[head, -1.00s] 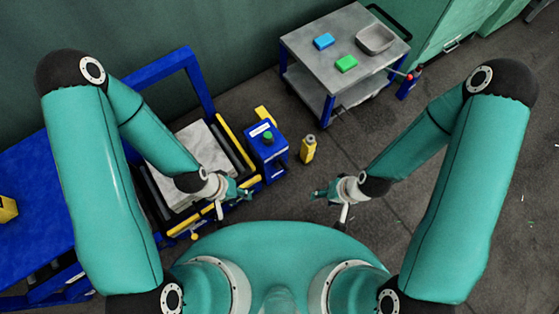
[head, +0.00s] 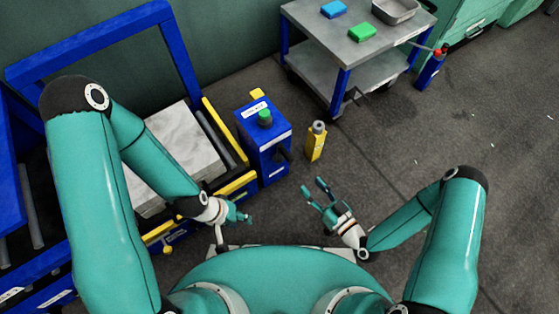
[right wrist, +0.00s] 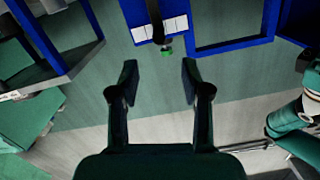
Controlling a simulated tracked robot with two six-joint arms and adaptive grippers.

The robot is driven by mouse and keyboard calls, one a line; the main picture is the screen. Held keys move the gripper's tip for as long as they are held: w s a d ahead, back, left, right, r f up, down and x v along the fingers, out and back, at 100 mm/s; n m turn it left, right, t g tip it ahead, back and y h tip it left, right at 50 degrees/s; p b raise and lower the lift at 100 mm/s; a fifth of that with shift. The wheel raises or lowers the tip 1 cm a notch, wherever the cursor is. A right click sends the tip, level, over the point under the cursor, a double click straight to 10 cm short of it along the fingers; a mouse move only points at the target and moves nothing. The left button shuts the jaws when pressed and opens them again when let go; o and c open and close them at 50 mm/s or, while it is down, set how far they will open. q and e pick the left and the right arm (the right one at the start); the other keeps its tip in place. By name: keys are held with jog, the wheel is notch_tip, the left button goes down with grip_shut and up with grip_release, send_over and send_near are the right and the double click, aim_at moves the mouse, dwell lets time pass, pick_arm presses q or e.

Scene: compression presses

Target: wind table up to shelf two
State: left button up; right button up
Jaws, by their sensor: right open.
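The table is a low frame with blue and yellow edges (head: 228,187) at the left of the head view, carrying a pale grey slab (head: 185,150). Beside it stands a blue box (head: 262,145) with a green knob on top (head: 265,117), a white label and a dark part on its right side. My right gripper (head: 324,190) is open and empty, right of the box and apart from it. In the right wrist view its fingers (right wrist: 160,82) are spread, with a green-tipped part (right wrist: 166,49) beyond them. My left gripper (head: 244,215) is near the table's front; its jaw state is unclear.
A yellow bottle-like object (head: 316,142) stands on the floor right of the box. A grey cart (head: 345,75) at the back holds a blue block (head: 333,9), a green block (head: 362,32) and a tray (head: 396,12).

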aim_at(279, 149)
pick_arm(q)
notch_tip(279, 149, down, 5)
jog(key=b, duration=0.3)
jog(key=shift+r+b, duration=0.15)
jog(key=shift+b, duration=0.2)
pick_arm(e)
jog(key=shift+t, duration=0.5)
jog(key=x, duration=1.6)
jog(key=shift+w+a+f, duration=0.15)
jog(key=shift+a+f, duration=0.05)
jog(key=shift+a, duration=0.05)
grip_shut()
jog(key=shift+a, duration=0.4)
jog(key=shift+d, duration=0.25)
